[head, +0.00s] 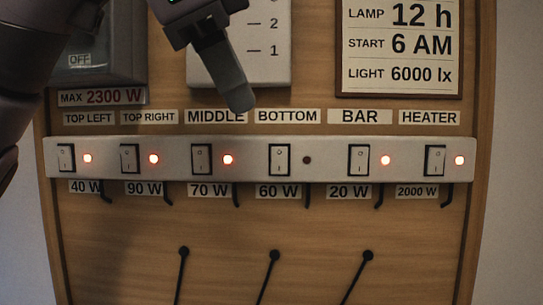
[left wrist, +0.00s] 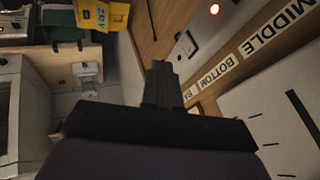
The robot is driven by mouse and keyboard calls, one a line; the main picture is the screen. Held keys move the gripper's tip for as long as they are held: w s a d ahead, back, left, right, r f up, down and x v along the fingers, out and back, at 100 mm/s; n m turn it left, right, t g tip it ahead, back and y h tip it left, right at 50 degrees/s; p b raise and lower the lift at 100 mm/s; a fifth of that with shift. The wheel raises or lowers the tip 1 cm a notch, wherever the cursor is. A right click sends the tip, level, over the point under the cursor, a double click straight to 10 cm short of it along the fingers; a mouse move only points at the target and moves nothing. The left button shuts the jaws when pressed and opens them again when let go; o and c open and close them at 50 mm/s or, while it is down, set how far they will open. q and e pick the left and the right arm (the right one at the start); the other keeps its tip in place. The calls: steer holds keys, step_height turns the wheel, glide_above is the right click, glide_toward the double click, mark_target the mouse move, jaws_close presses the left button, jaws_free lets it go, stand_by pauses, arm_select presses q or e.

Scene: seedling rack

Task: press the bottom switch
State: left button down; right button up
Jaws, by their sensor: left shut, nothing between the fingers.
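The bottom switch (head: 279,160) is a white rocker in a black frame on the silver switch strip (head: 330,171), under the label "BOTTOM" and above "60 W". The small light (head: 307,160) to its right is dark. My left gripper (head: 241,101) is shut and empty, its tip above the strip, near the gap between the "MIDDLE" and "BOTTOM" labels, apart from the switch in the picture. In the left wrist view my left gripper (left wrist: 160,75) points toward the board. The "BOTTOM" label (left wrist: 219,72) shows there, partly beside the fingers. My right gripper is in neither view.
Several other switches share the strip; the middle switch (head: 199,159) is closest on the left, its light (head: 228,159) lit red. A white dial plate (head: 275,72) and a schedule sign (head: 400,45) are above. Black cables with round ends (head: 274,256) hang below.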

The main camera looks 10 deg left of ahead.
mark_target(271, 155)
arm_select(q)
steer(key=w+f, duration=0.2)
steer(key=w+d+f, duration=0.1)
steer(key=w+f, duration=0.2)
steer(key=w+d+f, duration=0.1)
steer(key=w+f, duration=0.2)
steer(key=shift+w, duration=0.1)
steer(key=shift+w+a+f, duration=0.1)
steer(key=shift+w+f, duration=0.05)
steer(key=shift+w, duration=0.15)
steer(key=shift+f, duration=0.2)
steer(key=shift+w+t+b, duration=0.15)
steer(key=shift+t+b, duration=0.15)
steer(key=shift+t, duration=0.2)
steer(key=shift+r, duration=0.25)
